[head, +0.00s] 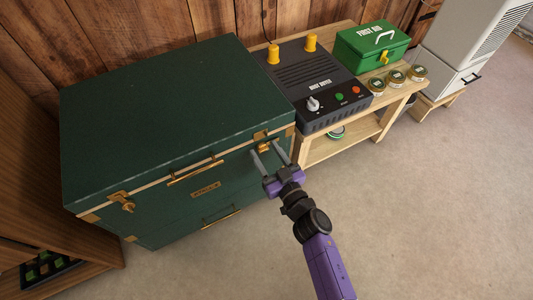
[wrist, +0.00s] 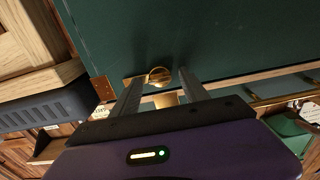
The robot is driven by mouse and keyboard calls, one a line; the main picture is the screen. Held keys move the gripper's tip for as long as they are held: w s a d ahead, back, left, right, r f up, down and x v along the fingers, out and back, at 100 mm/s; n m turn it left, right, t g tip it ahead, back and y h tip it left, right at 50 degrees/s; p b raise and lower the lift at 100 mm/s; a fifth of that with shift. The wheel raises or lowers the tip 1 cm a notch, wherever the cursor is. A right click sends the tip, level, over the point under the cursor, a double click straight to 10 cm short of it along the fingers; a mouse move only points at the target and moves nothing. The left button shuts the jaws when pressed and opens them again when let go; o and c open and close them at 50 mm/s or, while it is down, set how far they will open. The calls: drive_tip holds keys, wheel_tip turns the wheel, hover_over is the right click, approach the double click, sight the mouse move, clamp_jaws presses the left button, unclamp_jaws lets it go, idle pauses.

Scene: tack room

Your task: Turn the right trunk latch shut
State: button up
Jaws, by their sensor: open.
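The dark green trunk (head: 150,100) stands against the wooden wall with its lid down. Its right latch (head: 263,148) is a brass turn piece at the front right corner, below a brass plate on the lid edge. In the wrist view the latch (wrist: 159,75) shows as a round brass knob near the fingertips. My gripper (head: 266,146) is open, with one finger on each side of the latch. The wrist view shows gaps between the knob and both fingers (wrist: 160,78). The left latch (head: 128,206) is at the trunk's other front corner.
A brass handle (head: 195,172) sits between the latches. Right of the trunk, a wooden bench (head: 345,140) holds a black control box (head: 315,80), a green first aid box (head: 372,45) and several small tins. A wooden shelf (head: 40,150) stands at left. The floor in front is clear.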

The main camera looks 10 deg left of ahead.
clamp_jaws()
drive_tip(key=shift+n, duration=0.3)
drive_tip(key=n, duration=0.3)
drive_tip(key=shift+n, duration=0.4)
drive_tip(key=n, duration=0.4)
drive_tip(key=shift+s+a, duration=0.1)
drive_tip(key=shift+a, duration=0.05)
drive_tip(key=n+b, duration=0.2)
drive_tip(key=n, duration=0.7)
drive_tip(key=shift+f, duration=0.2)
drive_tip(key=shift+n, duration=0.4)
